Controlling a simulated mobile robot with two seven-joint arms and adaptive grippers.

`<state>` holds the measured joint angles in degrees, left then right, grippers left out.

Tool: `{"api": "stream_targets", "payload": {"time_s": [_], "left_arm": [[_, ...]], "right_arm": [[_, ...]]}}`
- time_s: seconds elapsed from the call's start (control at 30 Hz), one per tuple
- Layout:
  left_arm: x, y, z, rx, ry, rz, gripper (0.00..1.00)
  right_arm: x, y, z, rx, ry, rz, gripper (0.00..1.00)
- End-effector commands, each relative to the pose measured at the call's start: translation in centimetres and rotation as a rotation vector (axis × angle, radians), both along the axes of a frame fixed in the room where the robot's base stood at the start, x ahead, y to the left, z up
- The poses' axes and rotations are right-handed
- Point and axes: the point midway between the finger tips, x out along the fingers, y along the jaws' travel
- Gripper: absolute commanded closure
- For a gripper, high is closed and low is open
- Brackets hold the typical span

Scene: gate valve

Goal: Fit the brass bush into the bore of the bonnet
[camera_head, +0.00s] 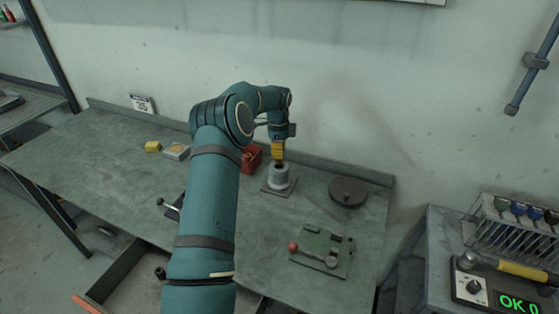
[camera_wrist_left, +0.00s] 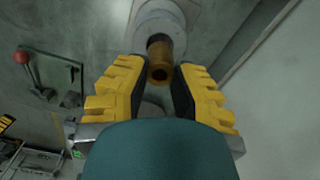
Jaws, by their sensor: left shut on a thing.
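The brass bush (camera_wrist_left: 159,62) is a short hollow cylinder between the yellow fingertips of my left gripper (camera_wrist_left: 157,78) in the left wrist view. My left gripper is shut on it. The grey bonnet (camera_head: 279,180) stands upright on a square base on the bench, directly below my left gripper (camera_head: 278,153) in the head view. The bonnet's round grey body (camera_wrist_left: 160,16) also shows beyond the bush in the left wrist view. The bush overlaps the bonnet there, and I cannot tell whether its far end is inside the bore. My right gripper is out of view.
A red box (camera_head: 251,157) stands left of the bonnet, and a dark round disc (camera_head: 348,191) lies to its right. A green fixture with a red-knobbed lever (camera_head: 322,250) lies nearer the front. The wall rises behind the bench.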

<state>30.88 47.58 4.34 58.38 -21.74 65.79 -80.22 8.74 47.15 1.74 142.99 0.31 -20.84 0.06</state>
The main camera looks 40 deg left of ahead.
Motion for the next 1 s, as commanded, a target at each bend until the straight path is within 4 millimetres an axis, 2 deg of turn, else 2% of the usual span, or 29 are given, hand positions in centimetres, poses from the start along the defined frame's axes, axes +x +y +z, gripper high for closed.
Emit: {"api": "stream_targets", "payload": {"time_s": [0.27,0.63,0.67,0.7,1.0], "left_arm": [[0.0,-0.1,-4.0,-0.001,0.002,-0.001,1.00],[0.0,0.0,-4.5,0.000,0.000,0.000,1.00],[0.0,0.0,-4.5,0.000,0.000,0.000,0.63],[0.0,0.0,-4.5,0.000,0.000,0.000,0.49],[0.0,0.0,-4.4,0.000,0.000,0.000,0.47]], "right_arm": [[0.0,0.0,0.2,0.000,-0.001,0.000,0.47],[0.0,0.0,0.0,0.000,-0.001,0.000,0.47],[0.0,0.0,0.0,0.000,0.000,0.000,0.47],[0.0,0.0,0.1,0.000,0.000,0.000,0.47],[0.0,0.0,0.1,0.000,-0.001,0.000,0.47]]}}
